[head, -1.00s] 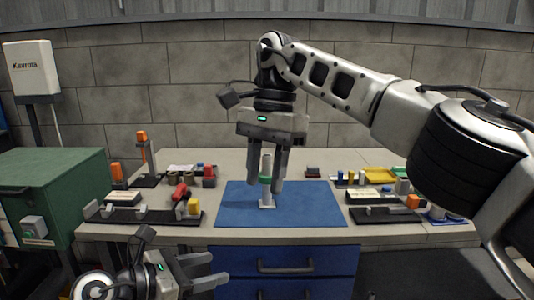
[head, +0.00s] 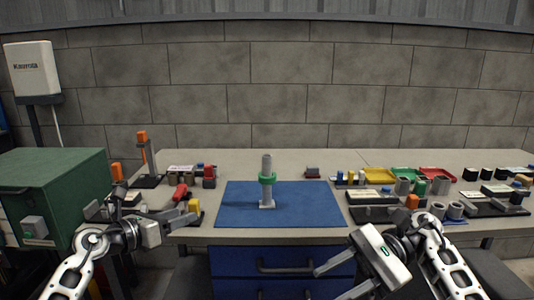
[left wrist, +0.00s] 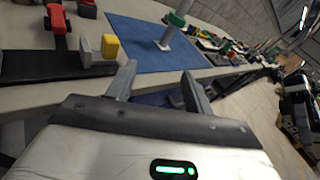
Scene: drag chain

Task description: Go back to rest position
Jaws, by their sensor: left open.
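My left gripper (head: 186,217) is at the lower left in the head view, near the front edge of the table; its fingers are apart with nothing between them. Those fingers also show in the left wrist view (left wrist: 157,85). My right gripper (head: 335,278) is at the lower right in the head view, low in front of the table, with its two fingers spread and nothing between them. A grey post with a green ring (head: 267,180) stands upright on the blue mat (head: 236,205), apart from both grippers. The post also shows in the left wrist view (left wrist: 172,30).
A green cabinet (head: 60,185) stands at the far left. Yellow, green and red trays (head: 380,174) and several small parts lie on the table's right side. Red, orange and yellow parts lie on its left. The blue drawers (head: 285,262) are below the mat.

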